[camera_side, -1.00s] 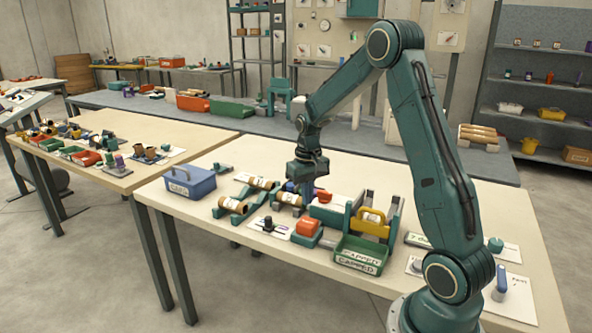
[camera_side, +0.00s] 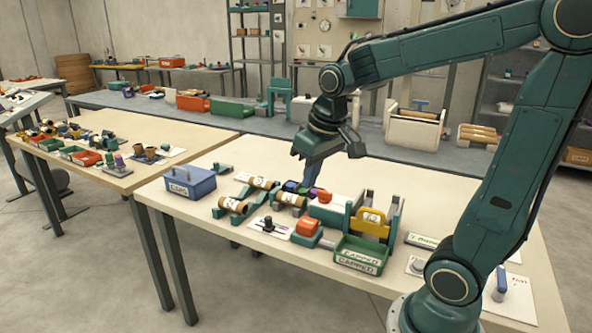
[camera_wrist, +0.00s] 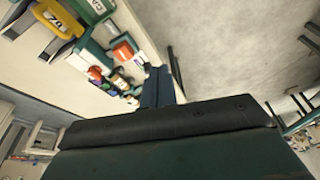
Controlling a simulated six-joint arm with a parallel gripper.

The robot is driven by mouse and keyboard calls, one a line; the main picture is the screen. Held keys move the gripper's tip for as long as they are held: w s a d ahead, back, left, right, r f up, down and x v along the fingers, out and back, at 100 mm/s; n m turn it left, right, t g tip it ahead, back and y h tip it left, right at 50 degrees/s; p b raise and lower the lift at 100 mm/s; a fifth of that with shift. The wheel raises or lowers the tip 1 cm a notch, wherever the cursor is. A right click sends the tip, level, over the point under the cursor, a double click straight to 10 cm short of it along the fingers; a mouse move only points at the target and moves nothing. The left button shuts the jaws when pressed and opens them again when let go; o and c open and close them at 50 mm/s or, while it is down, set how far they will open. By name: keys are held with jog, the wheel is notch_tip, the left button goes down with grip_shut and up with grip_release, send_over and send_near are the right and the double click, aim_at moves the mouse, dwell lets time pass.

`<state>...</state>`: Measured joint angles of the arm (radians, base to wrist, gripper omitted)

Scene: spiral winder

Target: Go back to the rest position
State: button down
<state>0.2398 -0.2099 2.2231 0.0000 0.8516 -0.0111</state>
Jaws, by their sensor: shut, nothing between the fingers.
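My gripper (camera_side: 312,176) hangs in the air above the back part of the cream work table (camera_side: 490,205), fingers pointing down, shut and empty. In the wrist view my shut fingers (camera_wrist: 158,85) point away from the camera over the table edge. No rest marker shows.
A blue bin (camera_side: 190,184) stands at the table's left. A long grey bench (camera_side: 260,125) with a white-framed rack (camera_side: 414,128) lies behind. A second table (camera_side: 110,170) is at the left. The air around my gripper looks clear.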

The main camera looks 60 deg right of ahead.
jog(key=s+a+r+n+t, duration=0.2)
jog(key=s+a, duration=0.5)
jog(key=s, duration=0.4)
jog(key=shift+s+n+y, duration=0.25)
jog(key=shift+n+y, duration=0.05)
jog(key=shift+y, duration=0.1)
jog(key=shift+a, duration=0.1)
dwell(0.8)
